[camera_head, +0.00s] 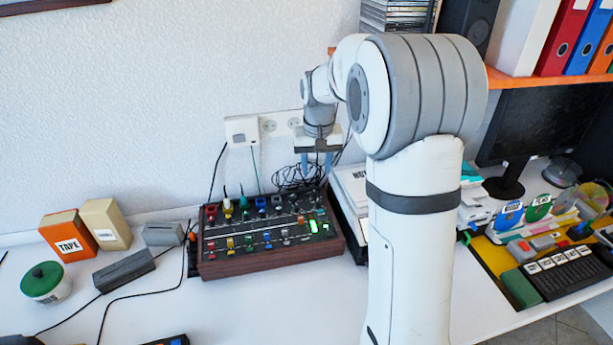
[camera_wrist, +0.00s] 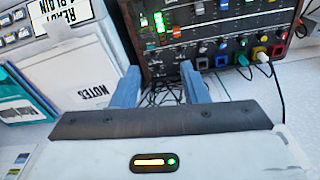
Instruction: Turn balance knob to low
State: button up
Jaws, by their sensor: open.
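A mixer console (camera_head: 268,263) in a dark wood case, with rows of coloured knobs and sliders and a lit green display (camera_head: 312,226), sits on the desk. It also shows at the top of the wrist view (camera_wrist: 180,70). Labels are too small to read, so I cannot tell which control is the balance knob. My gripper (camera_head: 316,170) is open and empty, pointing down above the back right corner of the console. In the wrist view its two blue fingers (camera_wrist: 160,72) are apart, with dark cables between them and the console edge beyond. No finger visibly touches a knob.
A white wall outlet with an adapter (camera_head: 242,131) and loose black cables (camera_head: 298,178) lie behind the console. White notes boxes (camera_head: 352,185) stand close on its right. An orange tape box (camera_head: 68,236) and a green-lidded jar (camera_head: 45,282) stand left. The desk in front is mostly clear.

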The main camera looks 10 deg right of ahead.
jog(key=w+d+f, duration=0.2)
jog(key=w+f, duration=0.5)
jog(key=w, duration=0.2)
jog(key=m+g+p, duration=0.1)
send_over(314, 192)
notch_tip(314, 192, down, 6)
jog(key=shift+r, duration=0.2)
jog(key=shift+w+d+f, duration=0.1)
jog(key=shift+f, duration=0.2)
notch_tip(314, 192, down, 8)
jog(key=shift+r+p, duration=0.2)
jog(key=shift+p, duration=0.4)
jog(key=shift+c, duration=0.2)
grip_shut()
